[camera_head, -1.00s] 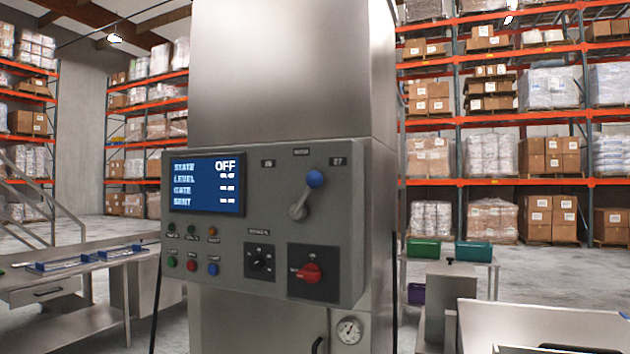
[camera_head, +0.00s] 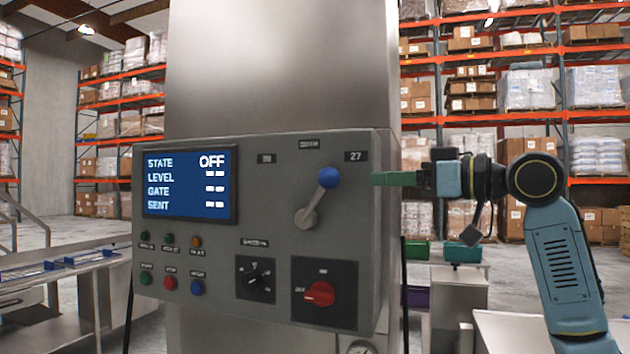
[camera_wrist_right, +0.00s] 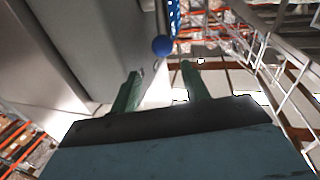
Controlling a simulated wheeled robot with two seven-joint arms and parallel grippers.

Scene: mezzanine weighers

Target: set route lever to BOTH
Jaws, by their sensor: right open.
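The route lever has a blue ball knob (camera_head: 329,177) on a grey arm (camera_head: 310,212), mounted on the grey control panel (camera_head: 270,230). The lever tilts up and to the right, towards the label reading 27. My right gripper (camera_head: 378,179) is open and empty, to the right of the knob and apart from it. In the right wrist view, the green fingers of the right gripper (camera_wrist_right: 160,78) are spread, and the blue knob (camera_wrist_right: 162,46) shows beyond their tips. My left gripper is not in view.
The panel carries a screen (camera_head: 188,184) reading STATE OFF, several small buttons, a black selector (camera_head: 256,277) and a red rotary switch (camera_head: 319,293) below the lever. A steel column (camera_head: 280,70) stands behind the panel. Open air lies right of the panel, before shelves.

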